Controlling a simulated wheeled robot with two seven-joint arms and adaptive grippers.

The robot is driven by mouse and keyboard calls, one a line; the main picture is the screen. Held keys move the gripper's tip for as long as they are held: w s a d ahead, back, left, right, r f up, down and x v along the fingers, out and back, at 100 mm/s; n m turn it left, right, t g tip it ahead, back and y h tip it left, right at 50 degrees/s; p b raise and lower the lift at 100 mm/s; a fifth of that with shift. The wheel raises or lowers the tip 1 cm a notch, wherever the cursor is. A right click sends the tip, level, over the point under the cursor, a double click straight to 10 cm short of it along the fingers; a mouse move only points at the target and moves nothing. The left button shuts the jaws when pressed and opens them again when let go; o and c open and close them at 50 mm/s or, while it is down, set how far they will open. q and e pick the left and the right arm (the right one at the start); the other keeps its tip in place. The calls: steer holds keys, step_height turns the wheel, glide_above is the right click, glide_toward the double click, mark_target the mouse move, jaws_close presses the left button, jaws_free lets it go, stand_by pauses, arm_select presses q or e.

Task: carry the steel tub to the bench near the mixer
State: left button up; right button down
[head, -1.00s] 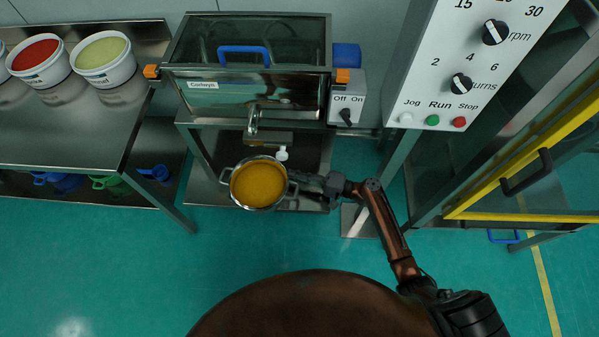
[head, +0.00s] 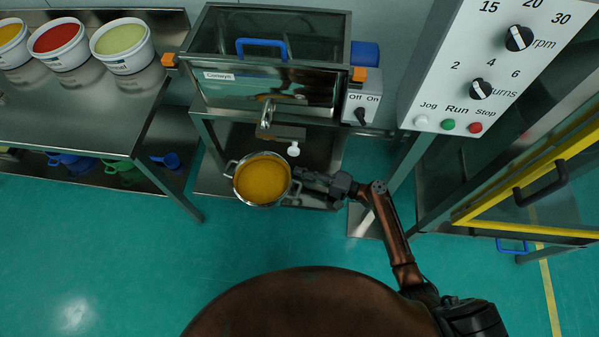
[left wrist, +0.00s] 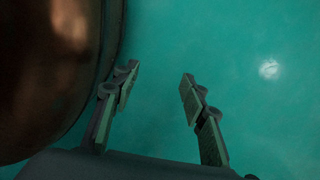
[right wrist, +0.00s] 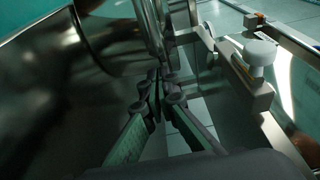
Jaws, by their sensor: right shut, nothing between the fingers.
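The steel tub (head: 241,193), a round pan with orange-yellow contents, shows in the head view below the sieve's spout (head: 265,118). It looks level; I cannot tell what bears it. My right gripper (head: 302,174) is at the tub's right handle and shut, with nothing seen pinched between its fingers. The right wrist view shows the fingers (right wrist: 160,92) close together beside dark shiny metal. My left gripper (left wrist: 160,82) is open and empty over green floor, outside the head view. The mixer seems to be the panelled machine (head: 447,85) at the right.
The sieve (head: 270,90) stands behind the tub with its switch box (head: 362,108). A steel bench (head: 70,130) with several white buckets is at the left, coloured scoops below it. A yellow-framed guard (head: 530,195) is at the right. Green floor lies open at left.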

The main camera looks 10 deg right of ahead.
steer(key=d, duration=0.2)
steer(key=d+b, duration=0.1)
steer(key=shift+w+d+f, duration=0.15)
steer(key=shift+w+d, duration=0.05)
steer(key=shift+d, duration=0.15)
arm_select(q)
steer(key=shift+w+p, duration=0.3)
steer(key=shift+p, duration=0.4)
arm_select(e)
steer(key=v, duration=0.9)
steer(key=shift+s, duration=0.2)
